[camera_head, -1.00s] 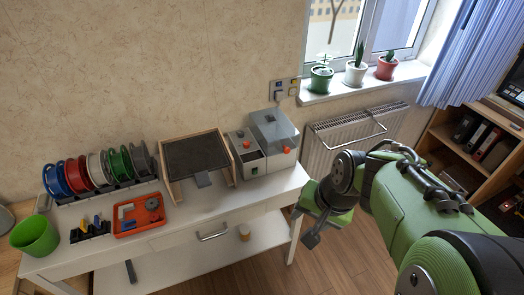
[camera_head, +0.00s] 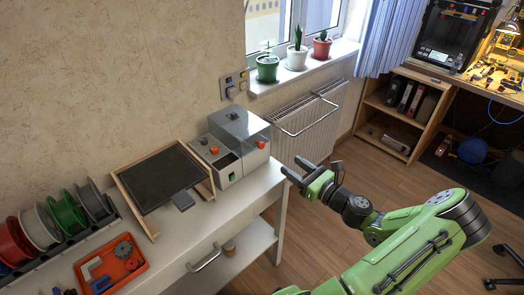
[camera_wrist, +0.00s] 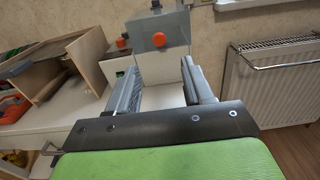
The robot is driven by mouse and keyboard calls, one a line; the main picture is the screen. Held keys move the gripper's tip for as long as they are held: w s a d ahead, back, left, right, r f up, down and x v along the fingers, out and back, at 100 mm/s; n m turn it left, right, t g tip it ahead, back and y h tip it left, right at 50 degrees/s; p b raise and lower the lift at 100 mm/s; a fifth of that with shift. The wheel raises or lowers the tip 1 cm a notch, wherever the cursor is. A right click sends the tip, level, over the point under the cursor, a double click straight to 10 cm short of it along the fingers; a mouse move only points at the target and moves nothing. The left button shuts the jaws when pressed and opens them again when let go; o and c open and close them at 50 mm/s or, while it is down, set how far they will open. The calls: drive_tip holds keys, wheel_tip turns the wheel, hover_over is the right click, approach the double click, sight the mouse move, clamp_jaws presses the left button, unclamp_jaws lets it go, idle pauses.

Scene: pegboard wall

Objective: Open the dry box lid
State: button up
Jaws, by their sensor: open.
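The dry box (camera_head: 239,141) stands at the right end of the white table, with a grey see-through lid (camera_head: 240,122) that looks shut. An orange knob (camera_head: 261,144) is on its front, and another orange knob sits on the control part beside it. In the wrist view the box (camera_wrist: 160,35) is straight ahead, with its orange knob (camera_wrist: 159,39) above and between my fingers. My gripper (camera_head: 294,168) is open and empty, to the right of the box and apart from it in the head view.
A dark panel in a wooden frame (camera_head: 163,177) stands left of the box. Spools (camera_head: 42,226) and an orange tray (camera_head: 110,266) are further left. A radiator (camera_head: 308,124) is behind my gripper, under potted plants on the sill.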

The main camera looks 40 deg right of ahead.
sight(263, 146)
drive_tip(key=w, duration=0.4)
drive_tip(key=w+b, duration=0.1)
drive_tip(key=w, duration=0.3)
drive_tip(key=w+b, duration=0.1)
drive_tip(key=w, duration=0.3)
drive_tip(key=shift+a, duration=0.25)
clamp_jaws()
